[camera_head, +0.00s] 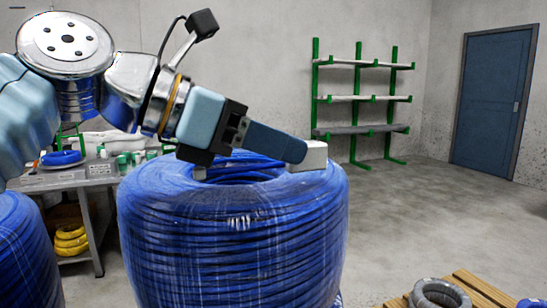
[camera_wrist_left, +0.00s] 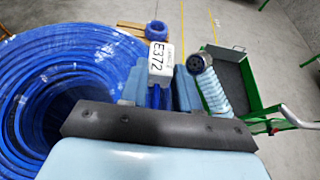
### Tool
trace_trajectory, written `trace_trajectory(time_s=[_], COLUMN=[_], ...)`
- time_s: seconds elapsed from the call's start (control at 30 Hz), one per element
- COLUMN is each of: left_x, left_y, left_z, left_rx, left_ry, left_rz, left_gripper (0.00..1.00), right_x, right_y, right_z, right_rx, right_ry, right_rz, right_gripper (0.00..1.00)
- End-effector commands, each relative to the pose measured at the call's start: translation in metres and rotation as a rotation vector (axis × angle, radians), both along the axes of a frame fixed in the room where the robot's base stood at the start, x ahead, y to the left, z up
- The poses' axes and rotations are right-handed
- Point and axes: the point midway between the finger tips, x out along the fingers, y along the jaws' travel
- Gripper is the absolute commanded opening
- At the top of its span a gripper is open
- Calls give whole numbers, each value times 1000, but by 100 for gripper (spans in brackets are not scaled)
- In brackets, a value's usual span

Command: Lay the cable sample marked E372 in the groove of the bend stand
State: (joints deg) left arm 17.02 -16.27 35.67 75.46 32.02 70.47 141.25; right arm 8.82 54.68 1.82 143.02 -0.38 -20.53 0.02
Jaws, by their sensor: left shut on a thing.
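My left gripper (camera_head: 296,150) reaches in from the left above a big wrapped coil of blue cable (camera_head: 235,235). It is shut on the cable sample (camera_wrist_left: 154,97), a short blue piece between the fingers in the left wrist view. The sample's white tag (camera_wrist_left: 160,58) reads E372; a pale block (camera_head: 314,155) at the fingertips shows in the head view. The sample is mostly hidden by the fingers. I cannot make out the bend stand or its groove in either view. My right gripper is not in view.
A workbench (camera_head: 75,180) with small items stands behind the coil at the left. A green rack (camera_head: 360,95) and a blue door (camera_head: 490,100) are at the back. A wooden pallet (camera_head: 480,290) carries a grey coil (camera_head: 440,293). The floor between is clear. A green-framed cart (camera_wrist_left: 235,80) shows in the wrist view.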

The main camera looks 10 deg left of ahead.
Motion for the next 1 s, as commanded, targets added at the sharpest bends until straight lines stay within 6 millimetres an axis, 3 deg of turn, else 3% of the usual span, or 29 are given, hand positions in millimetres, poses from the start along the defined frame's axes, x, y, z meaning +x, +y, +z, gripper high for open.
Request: trace_trajectory(time_s=[0.13, 0.57, 0.6, 0.73, 1.0], left_x=[-1, -1, -1, -1, -1], left_y=[0, 0, 0, 0, 0], left_z=[-17, -24, -23, -23, -22], left_rx=[0, -2, -1, -1, -1], left_ry=[-1, -2, -1, -1, -2], left_rz=[2, 1, 1, 1, 2], left_gripper=[0, 0, 36, 56, 57], right_x=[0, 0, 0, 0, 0], right_y=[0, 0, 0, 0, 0], right_z=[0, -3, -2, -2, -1], right_rx=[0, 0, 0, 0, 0], right_ry=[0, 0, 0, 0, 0], right_rz=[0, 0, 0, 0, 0], right_gripper=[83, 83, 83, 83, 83])
